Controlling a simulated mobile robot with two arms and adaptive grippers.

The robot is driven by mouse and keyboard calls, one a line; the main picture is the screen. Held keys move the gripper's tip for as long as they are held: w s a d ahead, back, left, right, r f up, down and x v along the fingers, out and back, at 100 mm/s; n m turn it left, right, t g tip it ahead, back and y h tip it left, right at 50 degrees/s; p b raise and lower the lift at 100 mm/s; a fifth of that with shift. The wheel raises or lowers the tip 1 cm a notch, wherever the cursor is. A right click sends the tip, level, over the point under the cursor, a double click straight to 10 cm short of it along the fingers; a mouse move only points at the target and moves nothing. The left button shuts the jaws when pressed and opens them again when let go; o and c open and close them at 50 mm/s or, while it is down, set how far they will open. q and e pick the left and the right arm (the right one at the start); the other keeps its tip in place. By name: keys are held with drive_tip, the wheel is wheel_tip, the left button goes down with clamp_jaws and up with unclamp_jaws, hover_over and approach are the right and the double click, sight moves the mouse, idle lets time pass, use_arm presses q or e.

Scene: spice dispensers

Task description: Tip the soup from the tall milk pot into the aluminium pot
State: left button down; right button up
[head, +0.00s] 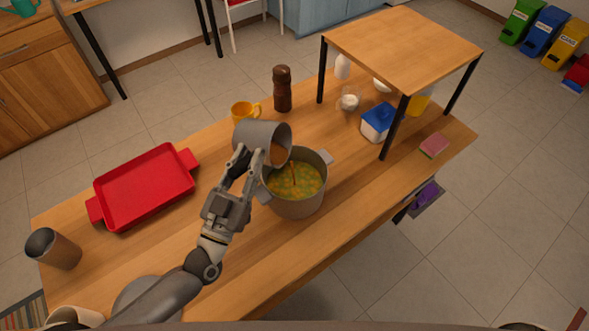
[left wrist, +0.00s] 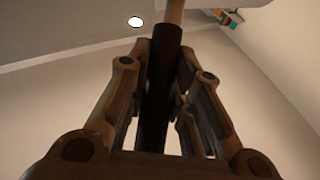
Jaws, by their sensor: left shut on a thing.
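The tall milk pot (head: 256,133), a grey cylinder, is tipped to the right with its mouth over the aluminium pot (head: 298,207). A thin orange-brown stream runs from its rim into the pot. The aluminium pot stands upright on the table, with greenish-yellow soup with orange bits (head: 293,183) in it. My left gripper (head: 249,165) is shut on the milk pot's dark handle, at the near left of the aluminium pot. In the left wrist view the dark handle (left wrist: 163,90) lies between the fingers. The milk pot's inside shows only in part. My right gripper is out of view.
A red tray (head: 146,187) lies left on the wooden table. A raised wooden shelf (head: 402,45) stands at the right, with a blue-lidded container (head: 377,124) beneath.

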use_arm(q)
drive_tip(key=shift+s+d+f+m, duration=0.1)
drive_tip(key=shift+s+d+m, duration=0.15)
drive_tip(key=shift+d+m, duration=0.4)
drive_tip(key=shift+s+d+m+g+h+p, duration=0.25)
drive_tip(key=shift+d+m+h+p, duration=0.25)
drive_tip(key=shift+m, duration=0.25)
drive_tip(key=shift+s+d+m+g+h+p, duration=0.2)
drive_tip(key=shift+d+m+h+p, duration=0.25)
drive_tip(key=shift+m, duration=0.25)
drive_tip(key=shift+d, duration=0.1)
